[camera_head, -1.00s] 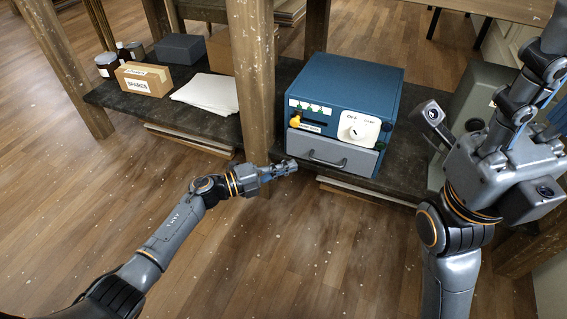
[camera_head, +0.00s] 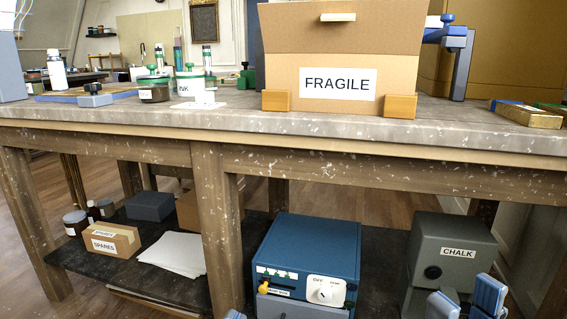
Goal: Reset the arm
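My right gripper (camera_head: 466,299) shows at the bottom right edge, in front of the grey CHALK box. Its two blue-grey fingertips stand apart with nothing seen between them. Only a small blue tip of my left gripper (camera_head: 235,314) shows at the bottom edge, left of the blue cabinet; the rest of it is out of the picture.
A worn table (camera_head: 330,125) spans the view, bearing a FRAGILE carton (camera_head: 285,75), an INK jar (camera_head: 190,85) and a brass bar (camera_head: 527,115). The lower shelf (camera_head: 180,290) holds a blue cabinet (camera_head: 308,255), a CHALK box (camera_head: 455,237) and a SPARES box (camera_head: 110,240).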

